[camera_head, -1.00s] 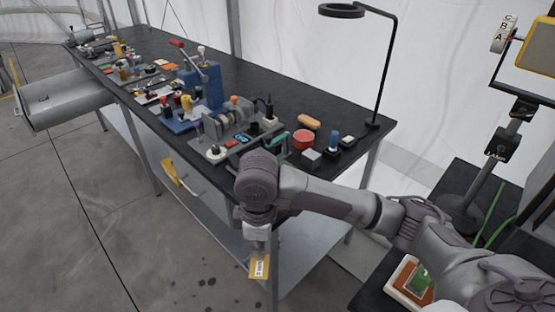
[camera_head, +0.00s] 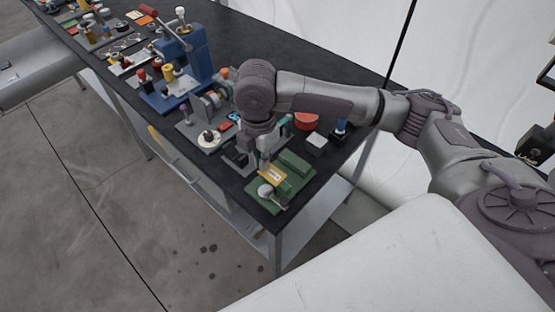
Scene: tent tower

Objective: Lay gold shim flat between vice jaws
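The gold shim (camera_head: 272,173), a small yellow plate with a white label, is at the tip of my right gripper (camera_head: 266,161). The gripper points down and appears shut on the shim's upper edge. The green vice (camera_head: 295,163) sits at the near right corner of the bench, with a pale round knob at its front. The shim is over the vice, in front of its green rear block; I cannot tell whether it touches the jaws or how flat it lies. My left gripper is not in view.
The black bench (camera_head: 300,60) runs to the back left. A blue press (camera_head: 180,65), a grey fixture (camera_head: 208,120), a red round tin (camera_head: 306,121) and a light grey block (camera_head: 317,142) stand near the arm. A large white surface (camera_head: 400,265) fills the lower right.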

